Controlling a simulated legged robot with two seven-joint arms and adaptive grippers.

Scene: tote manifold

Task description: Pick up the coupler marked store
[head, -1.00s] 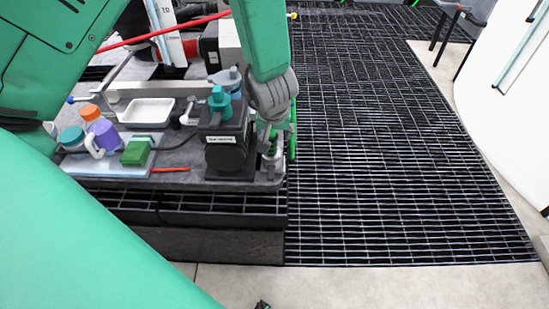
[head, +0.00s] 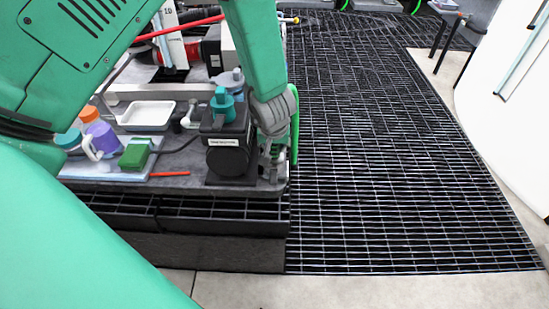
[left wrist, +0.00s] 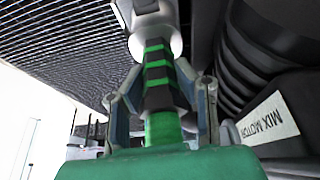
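My left gripper (head: 271,174) points down at the right front edge of the bench, just right of a black motor (head: 230,158). In the left wrist view its two grey fingers (left wrist: 160,88) stand on both sides of a green-and-black banded cylinder (left wrist: 158,78), which may be a coupler. The cylinder leads up to a pale round fitting (left wrist: 155,28). I cannot tell whether the fingers press on it. A green curved hose (head: 294,135) shows beside the gripper. No label reading store is legible. My right gripper is not in view.
The motor carries a label, MIX MOTOR (left wrist: 268,124). On the bench are a white tray (head: 146,115), a green box (head: 134,155), a purple jug (head: 102,136) and a red stick (head: 169,174). Dark floor grating (head: 400,170) lies open to the right.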

